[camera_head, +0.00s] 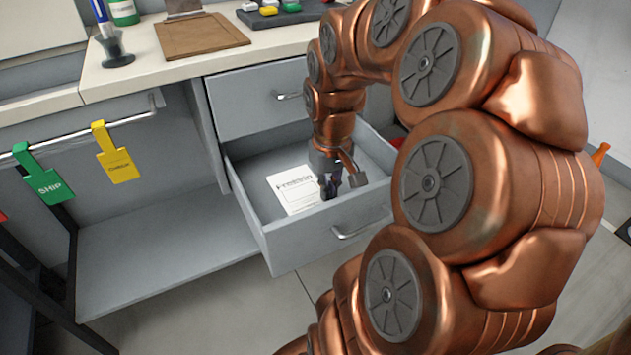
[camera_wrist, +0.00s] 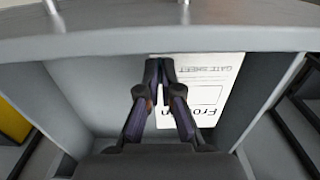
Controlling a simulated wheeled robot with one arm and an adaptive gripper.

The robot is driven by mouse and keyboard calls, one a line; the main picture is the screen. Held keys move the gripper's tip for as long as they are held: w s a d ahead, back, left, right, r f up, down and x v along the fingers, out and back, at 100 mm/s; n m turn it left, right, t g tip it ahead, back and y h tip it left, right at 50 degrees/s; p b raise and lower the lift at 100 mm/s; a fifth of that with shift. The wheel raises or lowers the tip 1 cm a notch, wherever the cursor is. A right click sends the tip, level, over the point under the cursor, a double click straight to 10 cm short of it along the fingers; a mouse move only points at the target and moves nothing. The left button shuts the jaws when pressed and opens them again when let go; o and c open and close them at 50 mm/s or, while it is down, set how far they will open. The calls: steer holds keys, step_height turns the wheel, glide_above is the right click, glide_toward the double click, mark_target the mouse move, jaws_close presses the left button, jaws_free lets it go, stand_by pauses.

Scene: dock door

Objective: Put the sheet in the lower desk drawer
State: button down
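The sheet (camera_head: 291,190) is white with black print and lies in the pulled-out lower desk drawer (camera_head: 290,238). In the wrist view the sheet (camera_wrist: 212,88) is behind and to the right of my fingers, which hide part of it. My gripper (camera_head: 329,187) reaches down into the drawer at the sheet's right side. In the wrist view my gripper (camera_wrist: 160,68) has its fingertips together, over the sheet's left part and near the drawer front (camera_wrist: 100,45). I see no paper pinched between the fingers. I cannot tell whether the tips touch the sheet.
The upper drawer (camera_head: 260,98) is shut. A clipboard (camera_head: 200,35) and a dark tray (camera_head: 285,13) are on the desktop. A green SHIP tag (camera_head: 45,180) and a yellow tag (camera_head: 118,155) hang from a rail at left. The low shelf (camera_head: 160,250) is bare.

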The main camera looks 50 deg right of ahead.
steer(key=w+d+f, duration=0.1)
steer(key=w+d, duration=0.1)
steer(key=d, duration=0.1)
steer(key=w+d+f+b, duration=0.1)
steer(key=w+d+f, duration=0.3)
steer(key=d, duration=0.1)
steer(key=shift+w+d+f, duration=0.1)
steer(key=shift+d+f, duration=0.15)
steer(key=shift+d, duration=0.05)
steer(key=shift+w+d+f+b, duration=0.55)
steer(key=shift+w+d+f, duration=0.3)
steer(key=shift+d+f, duration=0.3)
steer(key=shift+f, duration=0.1)
steer(key=c, duration=1.3)
jaws_free()
step_height(320, 180, up, 12)
steer(key=shift+r+p, duration=0.15)
steer(key=shift+p, duration=1.05)
